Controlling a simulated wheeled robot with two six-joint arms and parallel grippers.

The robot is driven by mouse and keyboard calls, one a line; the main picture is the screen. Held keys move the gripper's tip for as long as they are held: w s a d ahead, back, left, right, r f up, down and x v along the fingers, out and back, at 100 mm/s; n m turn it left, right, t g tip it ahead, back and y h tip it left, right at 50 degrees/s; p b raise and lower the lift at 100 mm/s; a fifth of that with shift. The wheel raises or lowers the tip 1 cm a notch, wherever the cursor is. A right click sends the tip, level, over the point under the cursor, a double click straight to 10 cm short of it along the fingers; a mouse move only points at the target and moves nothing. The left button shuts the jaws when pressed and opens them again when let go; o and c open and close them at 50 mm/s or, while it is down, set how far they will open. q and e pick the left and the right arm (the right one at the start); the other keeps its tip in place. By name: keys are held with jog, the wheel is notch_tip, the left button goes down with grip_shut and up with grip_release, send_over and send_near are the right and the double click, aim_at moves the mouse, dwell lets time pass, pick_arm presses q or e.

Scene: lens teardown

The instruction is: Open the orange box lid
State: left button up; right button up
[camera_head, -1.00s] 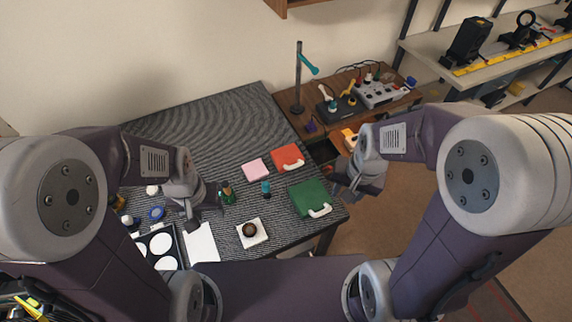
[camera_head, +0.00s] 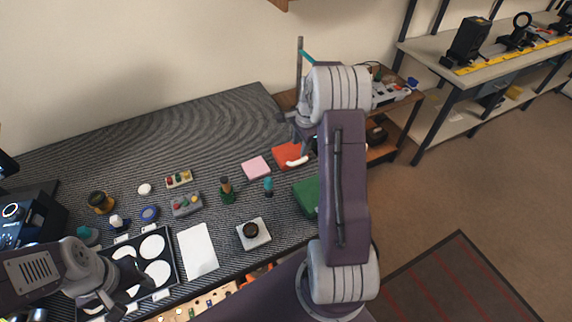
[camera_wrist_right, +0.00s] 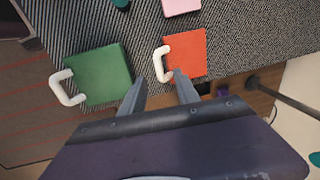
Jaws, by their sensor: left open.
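The orange box (camera_head: 287,153) is on the mat near the table's right edge, with its lid closed and a white handle (camera_head: 297,161) on its near side. In the right wrist view the orange box (camera_wrist_right: 190,48) is ahead of my gripper, and its white handle (camera_wrist_right: 162,62) is just beyond the fingertips. My right gripper (camera_wrist_right: 158,77) is open and empty, its right fingertip close to the handle's end; I cannot tell whether they touch. In the head view my right arm partly hides that gripper. My left gripper (camera_head: 124,294) is open and empty over the black tray at lower left.
A green box (camera_wrist_right: 92,74) with a white handle lies beside the orange one; my right arm covers part of it in the head view. A pink block (camera_head: 256,167) lies left of the orange box. A dark stand pole (camera_head: 299,65) rises behind.

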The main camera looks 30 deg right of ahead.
aim_at(299, 161)
jog(key=f, duration=0.6)
jog(key=w+f, duration=0.1)
jog(key=f, duration=0.2)
jog(key=shift+d, duration=0.4)
jog(key=shift+c, duration=0.4)
grip_shut()
dwell(0.6)
